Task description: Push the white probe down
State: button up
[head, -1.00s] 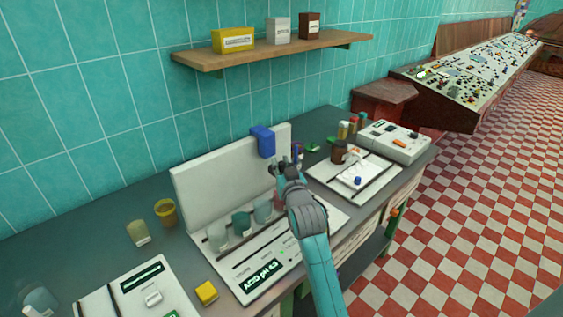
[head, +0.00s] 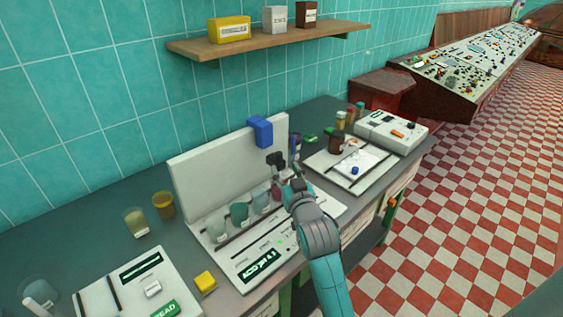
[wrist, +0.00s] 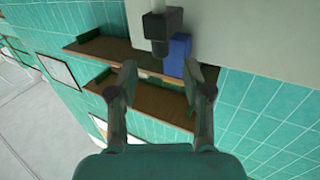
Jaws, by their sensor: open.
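My gripper (head: 292,182) is open and empty over the right end of the white bench station (head: 262,240). In the wrist view its fingers (wrist: 162,80) are apart. In the head view the black block (head: 275,159) is just left of my gripper, in front of the white back panel (head: 215,170). The probe itself is too small to make out there.
Several beakers (head: 239,213) stand in a row below the panel. A yellow block (head: 205,281) and a yellowish cup (head: 164,205) are left on the bench. A white tray (head: 375,168) and a grey instrument (head: 390,133) stand right. A shelf (head: 270,43) with boxes hangs above.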

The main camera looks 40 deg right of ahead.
jog(key=shift+v, duration=2.15)
jog(key=s+a+f, duration=0.2)
jog(key=a+f, duration=0.1)
jog(key=s+a+f+n+y, duration=0.1)
jog(key=s+a+f, duration=0.1)
jog(key=s+f, duration=0.1)
jog(key=s+a+f+y, duration=0.1)
jog(key=s+a+f, duration=0.2)
jog(key=f, duration=0.1)
jog(key=shift+a+f+n, duration=0.1)
jog(key=shift+a+n, duration=0.2)
jog(key=shift+a, duration=0.05)
jog(key=s+a+f+n+y, duration=0.1)
jog(key=s+a+f+y, duration=0.15)
jog(key=s+a, duration=0.45)
jog(key=s+a+f+n+y, duration=0.1)
jog(key=s+a+f+y, duration=0.2)
jog(key=s, duration=0.9)
jog(key=s+a+n+g, duration=0.1)
jog(key=s+a, duration=0.2)
jog(key=s, duration=0.9)
jog(key=shift+r+g, duration=0.25)
jog(key=shift+g, duration=0.05)
